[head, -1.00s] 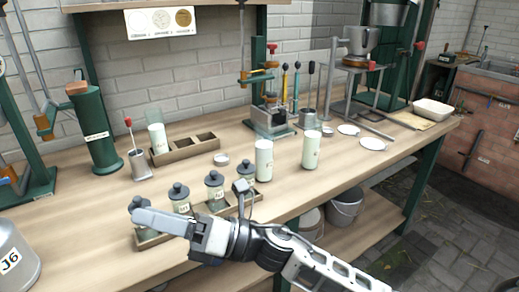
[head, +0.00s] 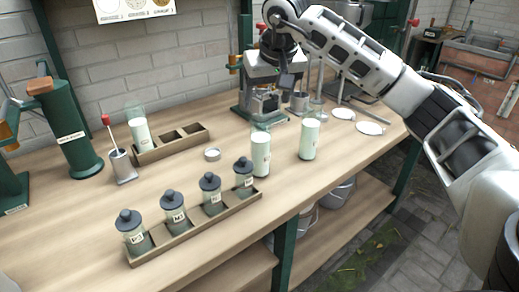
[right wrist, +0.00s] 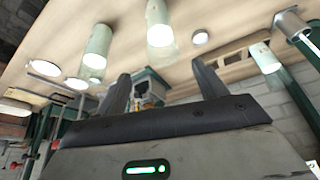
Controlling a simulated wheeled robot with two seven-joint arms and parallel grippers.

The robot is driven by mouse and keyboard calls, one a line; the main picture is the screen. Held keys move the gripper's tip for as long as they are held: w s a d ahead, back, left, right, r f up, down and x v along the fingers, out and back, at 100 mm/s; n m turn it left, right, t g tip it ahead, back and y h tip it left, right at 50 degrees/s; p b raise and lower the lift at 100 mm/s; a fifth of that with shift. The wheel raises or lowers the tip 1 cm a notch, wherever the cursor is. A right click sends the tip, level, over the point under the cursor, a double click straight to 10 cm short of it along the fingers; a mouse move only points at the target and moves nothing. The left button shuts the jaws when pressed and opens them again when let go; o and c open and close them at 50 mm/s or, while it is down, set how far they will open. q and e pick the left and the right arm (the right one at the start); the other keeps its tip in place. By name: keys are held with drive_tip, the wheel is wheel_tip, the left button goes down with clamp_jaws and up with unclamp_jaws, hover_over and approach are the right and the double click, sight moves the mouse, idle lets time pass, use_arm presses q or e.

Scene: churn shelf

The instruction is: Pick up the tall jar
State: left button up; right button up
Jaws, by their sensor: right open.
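A third jar (head: 139,132) stands in a wooden rack at the back left. The right wrist view, turned upside down, shows the mid-bench jar (right wrist: 159,24), the right jar (right wrist: 97,45) and the rack jar (right wrist: 263,57). My right gripper (head: 266,94) is open and empty, behind the mid-bench jar; its fingers (right wrist: 160,80) touch no jar. My left gripper is out of view.
Several small dark-lidded jars (head: 173,212) fill a front wooden rack (head: 205,234). A loose lid (head: 212,154) lies near mid-bench. A metal cup (head: 122,166) and green cylinder (head: 70,135) stand left. White discs (head: 369,128) lie right. Bare wood surrounds the two standing jars.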

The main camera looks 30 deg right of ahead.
sight(260, 129)
drive_tip(key=x, duration=0.6)
drive_tip(key=shift+w+f, duration=0.15)
drive_tip(key=shift+f, duration=0.15)
drive_tip(key=shift+a+p+x, duration=0.15)
drive_tip(key=shift+p+x, duration=0.1)
drive_tip(key=shift+x, duration=1.1)
drive_tip(key=shift+a+p+x, duration=0.1)
drive_tip(key=shift+p+x, duration=0.1)
drive_tip(key=shift+x, duration=1.1)
clamp_jaws()
